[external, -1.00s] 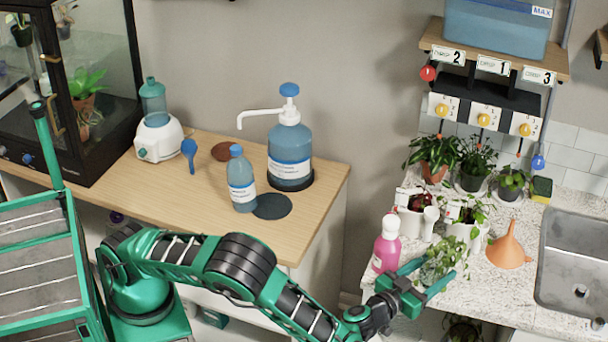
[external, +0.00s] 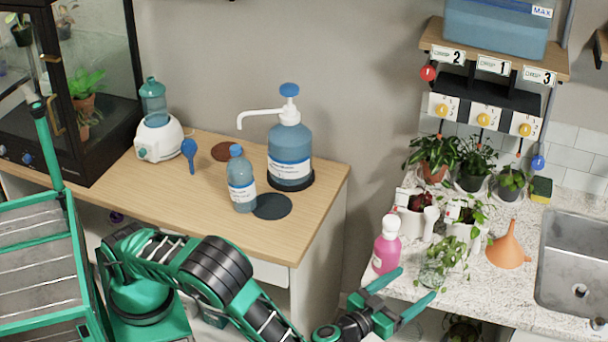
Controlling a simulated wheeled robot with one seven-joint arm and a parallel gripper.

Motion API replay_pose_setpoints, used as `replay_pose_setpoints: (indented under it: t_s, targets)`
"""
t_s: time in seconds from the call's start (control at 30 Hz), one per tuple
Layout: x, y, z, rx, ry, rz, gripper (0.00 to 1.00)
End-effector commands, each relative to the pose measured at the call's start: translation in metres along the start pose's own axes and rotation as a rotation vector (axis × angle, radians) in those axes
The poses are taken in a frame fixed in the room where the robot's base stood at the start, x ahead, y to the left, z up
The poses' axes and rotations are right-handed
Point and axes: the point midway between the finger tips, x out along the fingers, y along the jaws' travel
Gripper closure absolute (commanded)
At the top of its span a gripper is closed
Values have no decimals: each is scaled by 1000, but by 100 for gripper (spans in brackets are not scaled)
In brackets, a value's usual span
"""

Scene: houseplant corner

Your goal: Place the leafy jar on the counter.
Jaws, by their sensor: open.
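The leafy jar (external: 432,272), a clear glass jar with trailing green leaves, stands upright on the speckled counter (external: 492,290), near its front edge. My gripper (external: 418,288) is open, with its green fingers spread and pointing toward the jar from the lower left. The fingertips are close to the jar, one to its left and one at its lower front. I cannot tell whether either fingertip touches it.
A pink bottle (external: 386,250) stands just left of the jar. White pots (external: 463,230) with plants stand behind it. An orange funnel (external: 507,250) and the sink (external: 575,262) are to the right. Potted plants line the back wall.

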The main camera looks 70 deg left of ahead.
Motion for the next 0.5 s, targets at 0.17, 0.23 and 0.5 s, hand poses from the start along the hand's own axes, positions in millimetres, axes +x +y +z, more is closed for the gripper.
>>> replay_pose_setpoints:
  t_s: [0.17, 0.23, 0.5]
  targets:
    - [-22, 0, 0, 1, -1, 1, 23]
    - [-26, 0, 0, 0, 0, 0, 23]
    - [-29, 0, 0, -1, 0, -1, 23]
